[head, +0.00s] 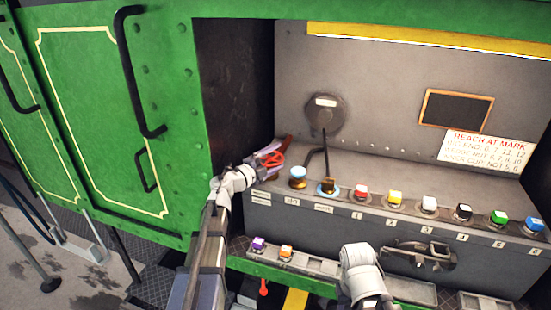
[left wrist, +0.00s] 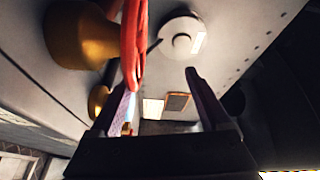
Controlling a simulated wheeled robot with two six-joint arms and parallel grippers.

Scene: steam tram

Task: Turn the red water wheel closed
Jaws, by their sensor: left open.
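The red water wheel (head: 271,159) is at the left end of the grey console, by the dark side wall. In the left wrist view the wheel (left wrist: 134,45) is seen nearly edge-on, at the upper left. My left gripper (head: 264,156) is at the wheel, with its fingers overlapping it in the head view. In the left wrist view the gripper (left wrist: 162,80) is open, its left finger lined up with the red rim and the right finger clear of it. I cannot tell whether they touch. My right gripper is hidden; only part of that arm shows.
Coloured buttons (head: 395,197) line the console's front edge. The green cab panel (head: 100,90) with black handrails is at left.

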